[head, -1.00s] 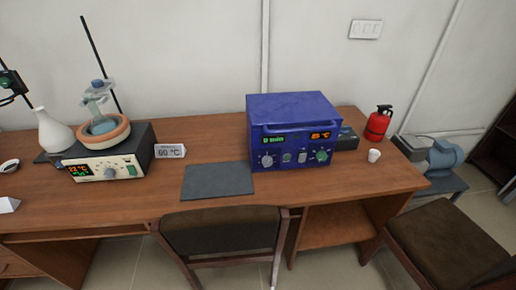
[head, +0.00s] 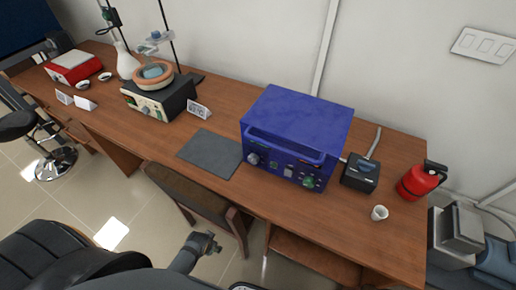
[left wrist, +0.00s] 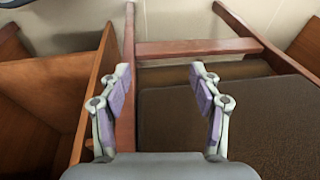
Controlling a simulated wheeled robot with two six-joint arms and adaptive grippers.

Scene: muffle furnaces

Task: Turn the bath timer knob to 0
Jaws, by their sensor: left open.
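The heating bath (head: 158,98) stands at the back left of the desk, with an orange-rimmed bowl on top and a pale front panel. A blue furnace (head: 297,115) stands right of the middle; its front has a left knob (head: 253,159) and a green right knob (head: 308,182). I cannot tell which knob is the timer, and their settings are too small to read. My left gripper (head: 207,240) is low in front of the desk, near a chair and away from both devices. In the left wrist view it is open and empty (left wrist: 160,72). My right gripper is not in view.
A brown chair (head: 195,198) stands against the desk front. A grey mat (head: 211,153) lies left of the furnace. A black box (head: 361,172), white cup (head: 379,213) and red extinguisher (head: 421,181) are to its right. A small label (head: 198,109) stands by the bath.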

